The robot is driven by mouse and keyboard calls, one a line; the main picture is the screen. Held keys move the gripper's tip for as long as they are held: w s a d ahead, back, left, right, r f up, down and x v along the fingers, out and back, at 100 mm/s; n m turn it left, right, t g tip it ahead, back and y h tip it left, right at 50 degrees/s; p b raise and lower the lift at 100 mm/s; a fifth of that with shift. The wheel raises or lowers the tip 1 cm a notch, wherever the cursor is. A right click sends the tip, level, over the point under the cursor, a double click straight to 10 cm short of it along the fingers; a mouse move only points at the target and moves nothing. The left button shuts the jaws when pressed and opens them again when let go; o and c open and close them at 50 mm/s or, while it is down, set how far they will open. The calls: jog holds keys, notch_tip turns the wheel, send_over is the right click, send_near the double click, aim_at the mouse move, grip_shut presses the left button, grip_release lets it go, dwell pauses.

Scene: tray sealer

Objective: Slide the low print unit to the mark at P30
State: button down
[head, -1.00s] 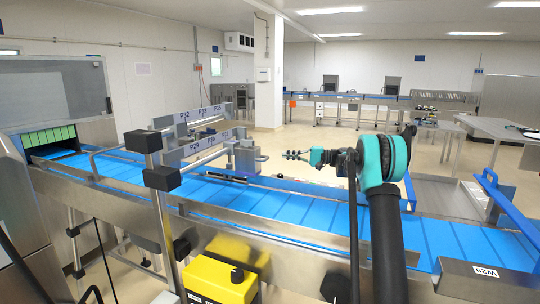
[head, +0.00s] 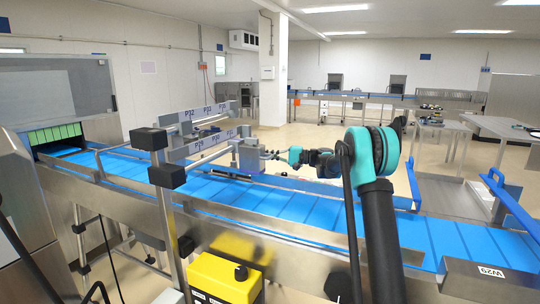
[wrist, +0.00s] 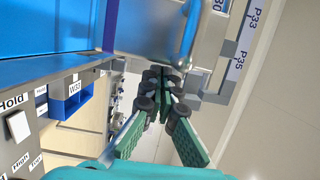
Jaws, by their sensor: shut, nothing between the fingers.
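The low print unit (head: 249,156) is a grey block on the lower of two rails, over the blue belt, near that rail's right end. The lower rail (head: 205,146) carries small P labels to the unit's left; P30 is too small to read surely in the head view. My gripper (head: 268,154) is shut and empty, its tips close to the unit's right side; I cannot tell whether they touch. In the wrist view the green fingers (wrist: 163,80) are together, beside grey metal parts and a rail with labels P33 and P35 (wrist: 243,62).
The blue conveyor (head: 300,206) runs below. A steel post with black clamps (head: 166,175) stands in front at left. A yellow box (head: 222,278) is low in front.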

aim_at(252, 157)
jog(key=shift+s, duration=0.1)
jog(key=s+a, duration=0.3)
jog(key=s, duration=0.6)
jog(key=shift+s+a, duration=0.15)
jog(key=shift+a, duration=0.05)
